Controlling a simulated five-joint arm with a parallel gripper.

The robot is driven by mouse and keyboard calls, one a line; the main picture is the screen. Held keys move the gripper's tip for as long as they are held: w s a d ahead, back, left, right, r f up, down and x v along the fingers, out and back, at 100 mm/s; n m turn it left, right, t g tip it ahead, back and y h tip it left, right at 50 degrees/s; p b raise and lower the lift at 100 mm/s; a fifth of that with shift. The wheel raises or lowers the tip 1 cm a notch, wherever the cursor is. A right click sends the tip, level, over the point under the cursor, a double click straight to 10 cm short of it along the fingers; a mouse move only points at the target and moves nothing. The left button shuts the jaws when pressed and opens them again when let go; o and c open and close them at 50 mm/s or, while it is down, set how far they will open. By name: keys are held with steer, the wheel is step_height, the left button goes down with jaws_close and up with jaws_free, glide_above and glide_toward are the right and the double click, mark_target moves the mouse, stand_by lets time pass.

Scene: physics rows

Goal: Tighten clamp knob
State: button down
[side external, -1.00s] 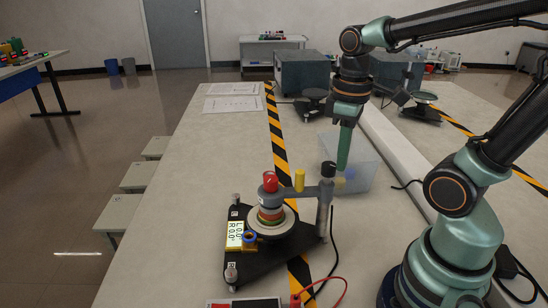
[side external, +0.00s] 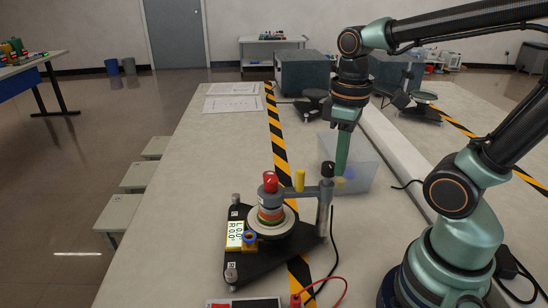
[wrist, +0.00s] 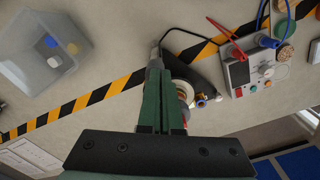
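The device stands on a black triangular base (side external: 262,262) with a stack of coloured discs (side external: 270,215) and a red cap (side external: 270,181) on top. A grey arm joins the stack to an upright post (side external: 324,212), which has a black knob (side external: 328,169) at its top. I cannot tell for sure which of these is the clamp knob. My gripper (side external: 341,172) points down with its green fingertips just right of the black knob; contact is unclear. The fingers (wrist: 158,68) look together in the wrist view, with nothing visible between them.
A clear bin (side external: 360,178) with small blocks stands behind the post. A yellow peg (side external: 299,180) rises from the grey arm. A meter (wrist: 255,72) with red and blue leads lies near the device.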

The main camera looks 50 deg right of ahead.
step_height(320, 180, up, 6)
steer(key=shift+s, duration=0.4)
stand_by(0.6)
steer(key=shift+w, duration=0.1)
steer(key=w+a+f+m+t, duration=0.2)
steer(key=w+m+t, duration=0.1)
steer(key=w+t, duration=0.2)
steer(key=shift+w+a+f+t, duration=0.15)
steer(key=shift+w+a+t, duration=0.1)
steer(key=shift+w+t, duration=0.05)
stand_by(0.7)
